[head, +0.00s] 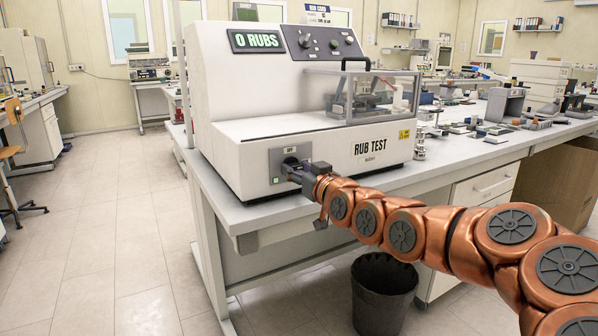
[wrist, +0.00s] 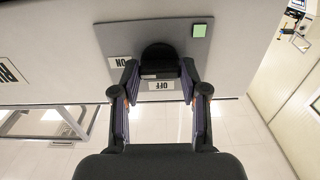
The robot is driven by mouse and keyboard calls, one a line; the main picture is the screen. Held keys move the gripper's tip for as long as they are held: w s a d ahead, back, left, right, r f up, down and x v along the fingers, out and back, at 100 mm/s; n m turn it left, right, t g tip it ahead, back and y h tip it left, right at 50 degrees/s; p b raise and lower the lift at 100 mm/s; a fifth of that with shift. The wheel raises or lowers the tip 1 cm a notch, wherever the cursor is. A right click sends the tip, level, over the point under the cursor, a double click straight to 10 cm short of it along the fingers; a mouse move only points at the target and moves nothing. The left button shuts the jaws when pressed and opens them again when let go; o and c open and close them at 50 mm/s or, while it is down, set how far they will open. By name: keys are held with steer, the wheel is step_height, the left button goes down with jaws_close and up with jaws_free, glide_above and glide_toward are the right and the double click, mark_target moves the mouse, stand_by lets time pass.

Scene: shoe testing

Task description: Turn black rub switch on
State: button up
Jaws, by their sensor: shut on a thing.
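The black rub switch (wrist: 158,55) is a round dark knob on a grey plate (wrist: 112,38) on the front of the white rub test machine (head: 232,152). In the wrist view, which is upside down, an OFF label (wrist: 160,86) lies by the knob's near end and an ON label (wrist: 117,62) lies to its left. My gripper (wrist: 159,72) is shut on the knob, with one finger on each side. In the head view my gripper (head: 303,175) covers most of the switch. A green square (wrist: 199,30) sits at the plate's corner.
The machine stands on a long bench (head: 228,212); its display (head: 257,41) reads 0 RUBS. A clear guarded box (head: 375,95) sits on top. A black bin (head: 383,290) stands on the floor below my arm. Open floor lies left of the bench.

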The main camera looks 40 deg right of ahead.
stand_by(0.3)
steer(key=o, duration=1.1)
steer(key=shift+o, duration=0.2)
step_height(320, 180, up, 10)
stand_by(0.4)
